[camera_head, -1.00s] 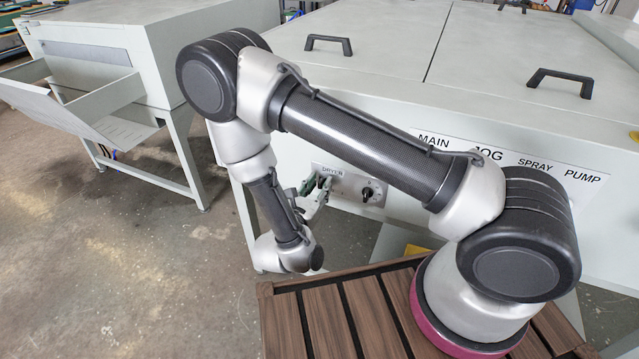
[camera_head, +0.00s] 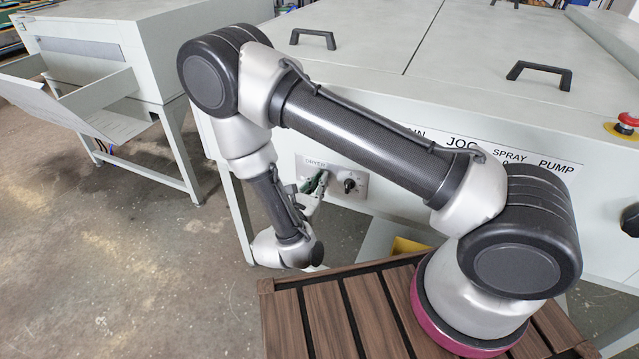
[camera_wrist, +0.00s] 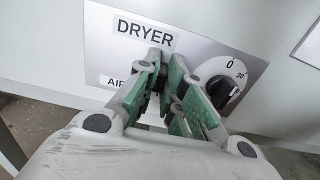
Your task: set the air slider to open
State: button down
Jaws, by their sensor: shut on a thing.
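In the wrist view, the grey panel (camera_wrist: 199,49) carries a DRYER label and a partly covered label starting "AI". My gripper (camera_wrist: 162,62) has green-padded fingers that reach up to the panel just below the DRYER label. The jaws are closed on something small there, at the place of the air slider. The slider itself is hidden by the fingers, so I cannot tell its position. In the head view, my gripper (camera_head: 320,178) is at the left part of the same panel, below the arm.
A black dial knob (camera_wrist: 221,92) with a number scale sits right beside my right finger. In the head view, a red emergency button (camera_head: 628,119) stands at the machine's right. A wooden slatted deck (camera_head: 325,318) lies below the arm.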

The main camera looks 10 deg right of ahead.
jog(key=c, duration=1.5)
grip_release()
jog(key=shift+s+d, duration=0.15)
jog(key=shift+d, duration=0.05)
notch_tip(320, 180, up, 10)
